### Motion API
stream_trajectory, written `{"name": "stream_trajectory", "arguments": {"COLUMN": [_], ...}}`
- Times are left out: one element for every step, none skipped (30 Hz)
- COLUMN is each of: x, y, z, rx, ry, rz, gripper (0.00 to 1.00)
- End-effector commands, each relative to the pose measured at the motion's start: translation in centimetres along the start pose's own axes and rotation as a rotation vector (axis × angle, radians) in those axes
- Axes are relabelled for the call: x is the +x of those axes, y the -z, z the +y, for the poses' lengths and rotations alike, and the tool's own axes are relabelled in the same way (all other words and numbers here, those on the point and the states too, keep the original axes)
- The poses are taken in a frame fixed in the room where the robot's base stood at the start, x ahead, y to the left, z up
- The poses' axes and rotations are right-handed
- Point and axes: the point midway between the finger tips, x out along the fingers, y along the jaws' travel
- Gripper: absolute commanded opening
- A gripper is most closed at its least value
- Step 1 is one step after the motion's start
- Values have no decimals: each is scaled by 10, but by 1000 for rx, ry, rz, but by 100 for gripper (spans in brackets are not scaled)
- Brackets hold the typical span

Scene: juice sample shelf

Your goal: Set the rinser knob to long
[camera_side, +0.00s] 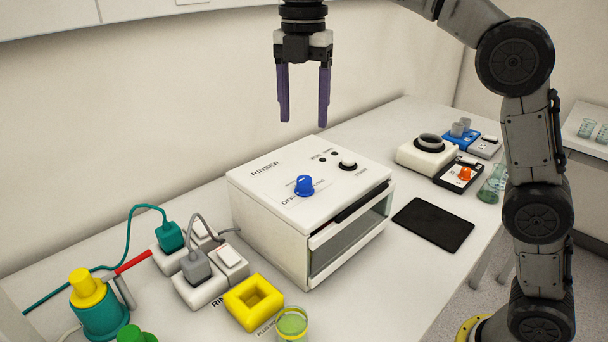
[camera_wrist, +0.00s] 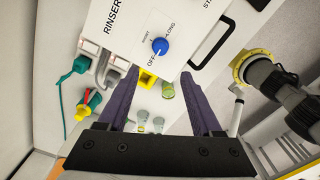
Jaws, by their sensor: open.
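The rinser (camera_side: 300,200) is a white box with a glass front, standing on the bench. Its blue knob (camera_side: 304,185) sits on the top panel near labels, of which OFF is readable. In the wrist view the same blue knob (camera_wrist: 160,46) lies among the labels OFF, SHORT and LONG. A light pointer mark on it seems to face down-left, toward OFF. My gripper (camera_side: 304,124) is open and empty, with two purple fingers pointing down. It hangs above the rinser, well clear of the knob. In the wrist view the gripper's fingers (camera_wrist: 160,104) are spread wide, below the knob in the picture.
A white knob (camera_side: 348,163) labelled START sits on the same panel. A yellow block (camera_side: 253,302), a glass of green liquid (camera_side: 291,324) and plugged sockets (camera_side: 200,280) stand in front and left. A black tablet (camera_side: 433,224) lies right. Space above the rinser is clear.

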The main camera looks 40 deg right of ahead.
Motion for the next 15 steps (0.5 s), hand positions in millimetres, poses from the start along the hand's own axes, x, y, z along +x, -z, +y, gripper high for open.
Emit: {"name": "stream_trajectory", "arguments": {"x": [5, 8, 14, 18, 22, 29, 35, 40, 47, 53, 59, 67, 73, 79, 87], "y": [0, 0, 0, 0, 0, 0, 0, 0, 0, 0, 0, 0, 0, 0, 0], "z": [-1, -1, -1, -2, -2, -2, -2, -2, -2, -2, -2, -2, -2, -2, -2], "rx": [1, 1, 1, 1, 1, 2, 2, 2, 2, 2, 2, 2, 2, 2, 2], "ry": [2, 2, 4, 4, 4, 4, 4, 4, 4, 4, 4, 4, 4, 4, 4], "rz": [1, 1, 1, 1, 1, 1, 1, 1, 1, 1, 1, 1, 1, 1, 1], "gripper": [66, 66, 66, 66, 66, 66, 66, 66, 66, 66, 66, 66, 66, 66, 66]}}
